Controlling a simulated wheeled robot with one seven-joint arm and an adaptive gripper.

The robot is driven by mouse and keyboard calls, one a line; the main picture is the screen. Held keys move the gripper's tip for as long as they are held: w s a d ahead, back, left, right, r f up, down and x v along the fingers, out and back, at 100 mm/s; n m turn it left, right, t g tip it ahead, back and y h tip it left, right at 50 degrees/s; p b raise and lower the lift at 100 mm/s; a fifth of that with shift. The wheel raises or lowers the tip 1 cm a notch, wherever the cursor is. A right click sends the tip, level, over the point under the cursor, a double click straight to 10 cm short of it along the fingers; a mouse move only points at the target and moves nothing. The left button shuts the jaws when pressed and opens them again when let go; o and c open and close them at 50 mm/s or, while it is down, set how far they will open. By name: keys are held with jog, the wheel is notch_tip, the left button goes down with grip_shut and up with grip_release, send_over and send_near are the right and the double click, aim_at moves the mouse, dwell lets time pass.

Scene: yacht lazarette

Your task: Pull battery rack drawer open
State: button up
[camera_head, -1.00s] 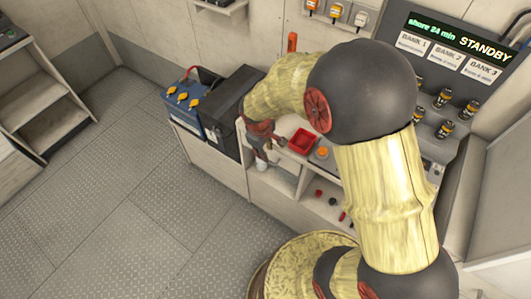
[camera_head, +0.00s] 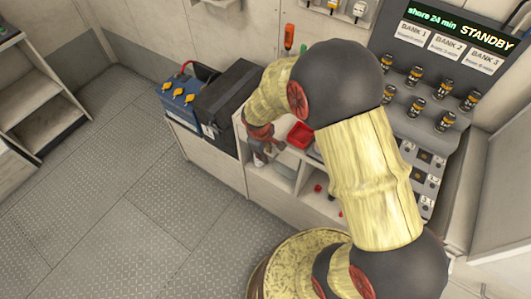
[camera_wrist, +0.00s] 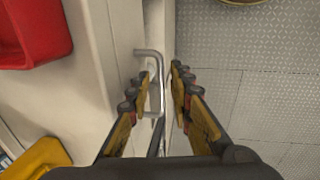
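The pale battery rack (camera_head: 205,150) stands along the wall, with a blue battery (camera_head: 178,98) and a black battery box (camera_head: 230,95) on it. A bent metal bar handle (camera_wrist: 149,53) sticks out from a pale panel in the wrist view. My gripper (camera_wrist: 160,74) is open, with one finger on each side of the handle. A gap shows between the right finger and the bar; whether the left finger touches it I cannot tell. In the head view my gripper (camera_head: 260,150) is by the rack's front, right of the black box, and the handle cannot be made out.
A red tray (camera_head: 300,135) sits on the counter and also shows in the wrist view (camera_wrist: 35,30). A yellow object (camera_wrist: 38,160) lies near it. A charging panel (camera_head: 445,45) reads STANDBY. Open shelves (camera_head: 40,95) stand at left. The metal floor (camera_head: 130,190) before the rack is clear.

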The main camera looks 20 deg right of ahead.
grip_shut()
jog(key=shift+s, duration=0.15)
dwell(0.6)
